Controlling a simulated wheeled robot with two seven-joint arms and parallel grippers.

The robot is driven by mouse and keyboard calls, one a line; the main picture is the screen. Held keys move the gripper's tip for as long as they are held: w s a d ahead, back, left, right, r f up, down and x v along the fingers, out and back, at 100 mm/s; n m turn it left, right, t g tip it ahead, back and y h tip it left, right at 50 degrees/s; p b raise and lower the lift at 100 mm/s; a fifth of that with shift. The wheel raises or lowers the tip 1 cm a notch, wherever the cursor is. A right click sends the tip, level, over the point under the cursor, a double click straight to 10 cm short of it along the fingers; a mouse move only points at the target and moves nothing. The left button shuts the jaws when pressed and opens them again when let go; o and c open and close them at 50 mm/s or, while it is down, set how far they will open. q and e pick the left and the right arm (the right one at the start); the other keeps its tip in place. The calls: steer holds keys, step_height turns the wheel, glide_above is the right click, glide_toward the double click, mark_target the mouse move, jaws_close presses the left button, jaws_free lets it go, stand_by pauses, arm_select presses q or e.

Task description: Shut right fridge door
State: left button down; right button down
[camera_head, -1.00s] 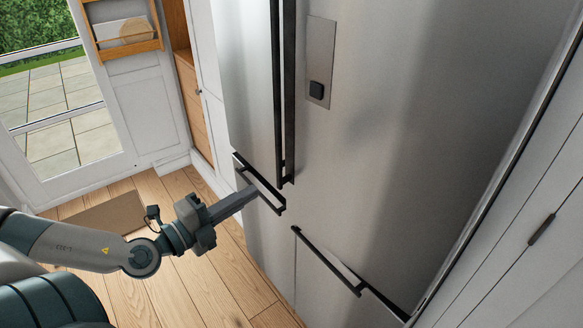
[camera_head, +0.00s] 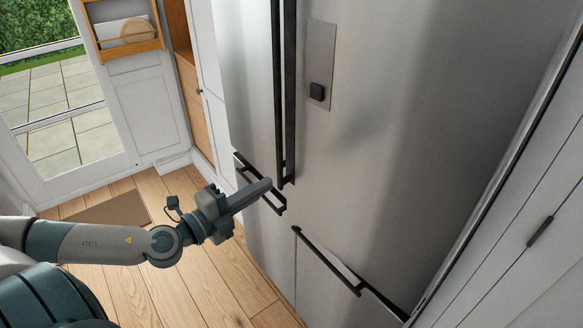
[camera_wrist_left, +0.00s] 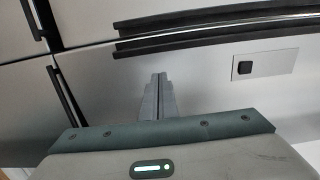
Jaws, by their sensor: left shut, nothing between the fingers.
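The right fridge door (camera_head: 420,110) is a large brushed-steel panel filling the right half of the head view. It looks flush or nearly flush with the left door (camera_head: 250,80); a small gap is hard to judge. Two dark vertical handles (camera_head: 284,90) stand side by side between the doors. A panel with a black square (camera_head: 317,91) is on the right door. My left gripper (camera_head: 268,184) is shut and empty, its tip near the lower ends of the handles. In the left wrist view its fingers (camera_wrist_left: 158,85) point at the steel surface; contact cannot be told. My right gripper is not in view.
Lower drawers have dark bar handles, one at the left (camera_head: 260,185) and one at the right (camera_head: 328,262). White cabinets (camera_head: 545,235) stand at the right. Wooden floor (camera_head: 180,290) is clear below my left arm. A glazed door (camera_head: 60,110) is at the left.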

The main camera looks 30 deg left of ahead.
arm_select(q)
steer(key=p, duration=0.4)
glide_toward(302, 163)
steer(key=shift+r+x, duration=0.1)
steer(key=shift+x, duration=0.95)
steer(key=shift+r+x, duration=0.15)
steer(key=shift+x, duration=0.9)
steer(key=shift+f+p+x, duration=0.25)
steer(key=shift+p+x, duration=0.45)
steer(key=shift+x, duration=0.45)
